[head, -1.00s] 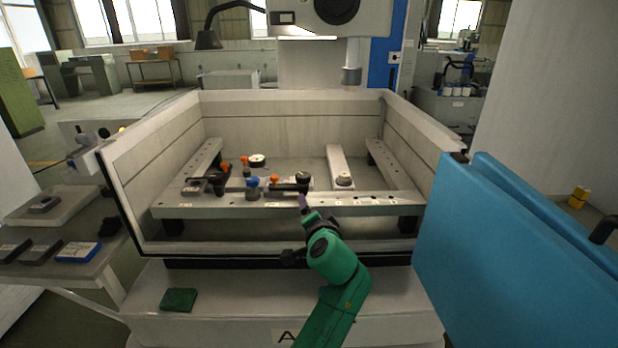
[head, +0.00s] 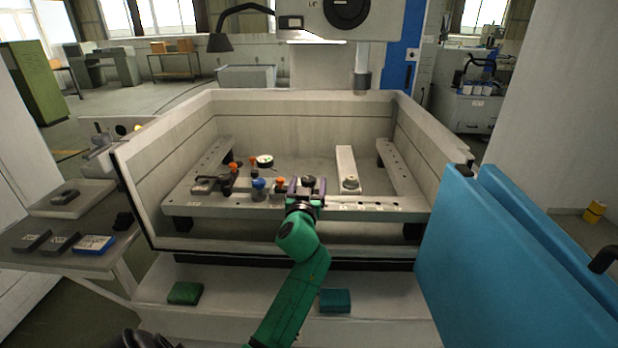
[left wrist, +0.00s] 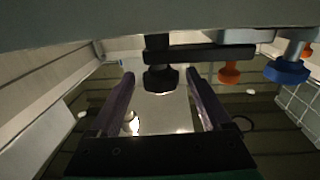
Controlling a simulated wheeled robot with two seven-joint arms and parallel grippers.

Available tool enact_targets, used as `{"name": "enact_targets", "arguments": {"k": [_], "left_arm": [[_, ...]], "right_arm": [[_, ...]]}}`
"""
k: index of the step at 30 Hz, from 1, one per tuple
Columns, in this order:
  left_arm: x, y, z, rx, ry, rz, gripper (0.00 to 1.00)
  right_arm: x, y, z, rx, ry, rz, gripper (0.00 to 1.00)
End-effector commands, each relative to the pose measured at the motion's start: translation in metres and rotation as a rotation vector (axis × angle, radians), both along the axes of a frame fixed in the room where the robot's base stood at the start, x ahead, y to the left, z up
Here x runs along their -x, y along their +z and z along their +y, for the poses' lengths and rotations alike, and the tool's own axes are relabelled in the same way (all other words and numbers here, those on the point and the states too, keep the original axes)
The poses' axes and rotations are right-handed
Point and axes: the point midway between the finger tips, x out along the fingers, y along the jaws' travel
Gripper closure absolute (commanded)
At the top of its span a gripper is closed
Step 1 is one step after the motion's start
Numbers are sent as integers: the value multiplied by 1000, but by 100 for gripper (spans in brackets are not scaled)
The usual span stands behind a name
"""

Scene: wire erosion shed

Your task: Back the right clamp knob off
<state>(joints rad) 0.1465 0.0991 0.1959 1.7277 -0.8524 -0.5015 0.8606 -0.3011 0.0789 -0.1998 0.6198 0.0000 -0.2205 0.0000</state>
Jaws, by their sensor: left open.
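The right clamp's black knob (head: 309,181) stands at the front rail of the work frame, partly hidden by my gripper in the head view. In the left wrist view the black knob (left wrist: 160,79) hangs from a dark clamp bar (left wrist: 205,55), between the tips of my fingers with a gap on both sides. My left gripper (head: 306,187) is open, its purple fingers one to each side of the knob. It also shows in the left wrist view (left wrist: 159,75). A blue knob (head: 258,183) and an orange knob (head: 279,168) sit left of it. My right gripper is not seen.
The rail (head: 385,207) runs across the open tank (head: 300,110). Another dark clamp (head: 222,186) stands at its left. Blue door panels (head: 490,260) stand at the right. Green (head: 185,293) and teal (head: 335,300) blocks lie on the front ledge.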

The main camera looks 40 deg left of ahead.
Motion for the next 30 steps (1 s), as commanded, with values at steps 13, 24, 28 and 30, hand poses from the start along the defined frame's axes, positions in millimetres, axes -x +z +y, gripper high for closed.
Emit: {"name": "enact_targets", "arguments": {"k": [13, 24, 28, 30], "left_arm": [[-10, -1, 7, -1, 0, 1, 49], [-11, -3, 7, 0, 13, 0, 100], [-11, -6, 7, 2, 48, -2, 100], [-11, -8, 6, 1, 78, -3, 100]], "right_arm": [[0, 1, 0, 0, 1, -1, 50], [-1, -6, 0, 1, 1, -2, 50], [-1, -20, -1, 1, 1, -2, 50], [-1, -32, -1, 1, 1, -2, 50]]}}
